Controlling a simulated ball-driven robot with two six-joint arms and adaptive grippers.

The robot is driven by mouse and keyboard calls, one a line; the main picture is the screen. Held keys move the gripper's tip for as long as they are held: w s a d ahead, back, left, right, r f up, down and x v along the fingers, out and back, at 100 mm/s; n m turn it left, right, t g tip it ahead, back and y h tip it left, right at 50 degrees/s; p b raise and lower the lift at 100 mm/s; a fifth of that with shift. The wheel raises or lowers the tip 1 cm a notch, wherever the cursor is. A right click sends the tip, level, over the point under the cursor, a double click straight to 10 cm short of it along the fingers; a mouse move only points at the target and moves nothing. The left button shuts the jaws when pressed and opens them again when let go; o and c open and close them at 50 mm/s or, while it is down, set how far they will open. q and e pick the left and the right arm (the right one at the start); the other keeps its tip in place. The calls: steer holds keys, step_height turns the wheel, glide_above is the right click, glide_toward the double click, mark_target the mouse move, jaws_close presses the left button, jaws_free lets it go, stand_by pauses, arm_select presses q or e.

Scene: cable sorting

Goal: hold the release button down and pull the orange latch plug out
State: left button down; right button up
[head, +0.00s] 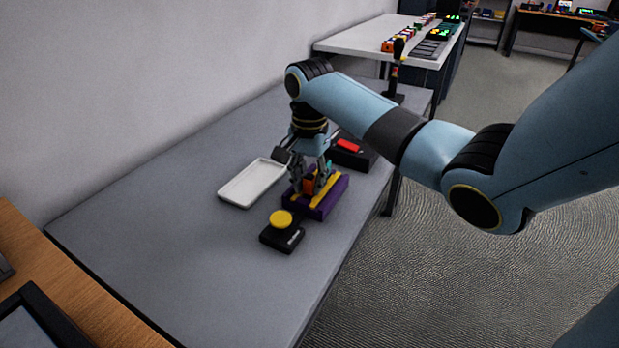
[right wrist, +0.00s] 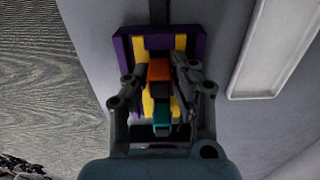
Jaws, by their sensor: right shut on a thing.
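The orange latch plug (head: 309,186) sits at the purple and yellow socket block (head: 325,204) on the grey table. My right gripper (head: 311,183) is shut on the plug from above. In the right wrist view the plug (right wrist: 159,70) lies between the two fingers, with a teal part (right wrist: 162,118) nearer the wrist. How deep the plug sits in the block is hidden by the fingers. The yellow round release button (head: 280,218) stands on a black box in front of the block, with nothing touching it. My left gripper is not in view.
A white tray (head: 232,199) lies to the left of the block; it also shows in the right wrist view (right wrist: 240,92). A black box with a red top (head: 349,146) stands behind the block. The front left of the grey table (head: 150,240) is clear.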

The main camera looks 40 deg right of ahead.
mark_target(309, 178)
jaws_close()
steer(key=o, duration=1)
jaws_free()
steer(key=shift+c, duration=0.2)
step_height(309, 178, up, 12)
